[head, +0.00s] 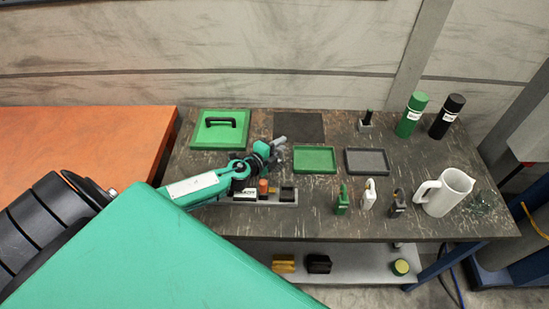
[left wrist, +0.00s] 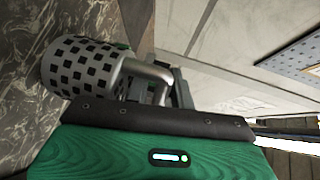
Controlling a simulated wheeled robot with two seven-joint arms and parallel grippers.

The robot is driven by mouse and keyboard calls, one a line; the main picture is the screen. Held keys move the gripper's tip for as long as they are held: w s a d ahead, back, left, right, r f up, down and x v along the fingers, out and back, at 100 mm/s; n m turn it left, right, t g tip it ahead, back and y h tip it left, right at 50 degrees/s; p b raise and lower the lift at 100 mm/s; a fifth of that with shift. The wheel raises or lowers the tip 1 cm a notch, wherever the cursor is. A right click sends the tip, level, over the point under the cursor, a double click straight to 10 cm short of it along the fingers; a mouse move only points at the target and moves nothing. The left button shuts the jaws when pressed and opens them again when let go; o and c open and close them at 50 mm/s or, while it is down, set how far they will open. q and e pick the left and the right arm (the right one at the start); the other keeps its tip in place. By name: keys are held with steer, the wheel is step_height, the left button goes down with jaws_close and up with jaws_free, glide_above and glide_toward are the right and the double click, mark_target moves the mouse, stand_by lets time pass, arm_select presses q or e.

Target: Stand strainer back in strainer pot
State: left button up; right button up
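The strainer, a grey metal cylinder with square holes and a bent handle, fills the upper left of the left wrist view (left wrist: 85,68). My left gripper (left wrist: 165,88) is at its handle and appears shut on it; the fingertips are partly hidden. In the head view the left gripper (head: 268,152) is above the table's left middle, with a small grey cylinder (head: 280,141), likely the strainer, at its tip. Below it is a grey rack (head: 267,203) with orange, yellow and black pieces. I cannot tell for certain which thing is the strainer pot. My right gripper is not in view.
A green lidded box (head: 218,136) and dark mat (head: 298,126) lie behind the arm. Green (head: 315,159) and grey (head: 367,161) trays are to the right.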

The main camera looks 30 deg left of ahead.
arm_select(q)
jaws_close()
steer(key=shift+r, duration=0.1)
